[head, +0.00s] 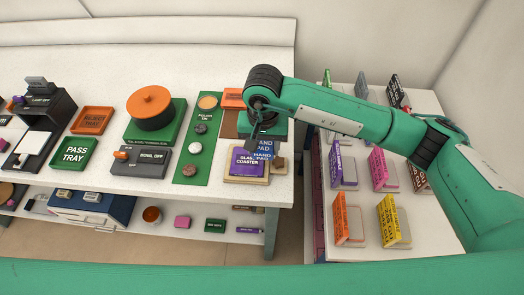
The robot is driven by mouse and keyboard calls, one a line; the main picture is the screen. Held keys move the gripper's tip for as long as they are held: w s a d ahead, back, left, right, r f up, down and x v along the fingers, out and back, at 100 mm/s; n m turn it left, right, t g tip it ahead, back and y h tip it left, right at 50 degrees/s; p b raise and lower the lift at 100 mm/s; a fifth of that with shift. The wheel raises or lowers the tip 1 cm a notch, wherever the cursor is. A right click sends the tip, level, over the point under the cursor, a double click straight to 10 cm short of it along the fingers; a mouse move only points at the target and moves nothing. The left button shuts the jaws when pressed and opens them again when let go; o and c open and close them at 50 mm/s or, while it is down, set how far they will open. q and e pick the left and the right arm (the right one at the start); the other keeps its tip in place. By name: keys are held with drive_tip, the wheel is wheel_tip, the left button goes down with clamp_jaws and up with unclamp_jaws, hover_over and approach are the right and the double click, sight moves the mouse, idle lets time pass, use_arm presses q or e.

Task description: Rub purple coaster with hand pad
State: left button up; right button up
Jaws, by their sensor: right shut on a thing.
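The purple coaster (246,163) lies on a tan board (231,178) near the front right of the white table. My right gripper (256,128) is above and just behind the coaster, shut on the blue hand pad (264,151). In the picture the pad overlaps the coaster's right side; I cannot tell whether they touch. My gripper and wrist hide part of what lies behind the pad. My left gripper is not in view.
Left of the coaster is a green mat (184,178) with several small round items. Further left are an orange-lidded kiln (151,107), a reject tray (93,120) and a pass tray (74,154).

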drive_tip(key=shift+w+a+r, duration=0.1)
drive_tip(key=shift+a+r, duration=0.05)
drive_tip(key=shift+r, duration=0.45)
drive_tip(key=shift+w+a+r, duration=0.1)
drive_tip(key=shift+r, duration=0.5)
drive_tip(key=shift+s+r, duration=0.15)
drive_tip(key=shift+r, duration=0.4)
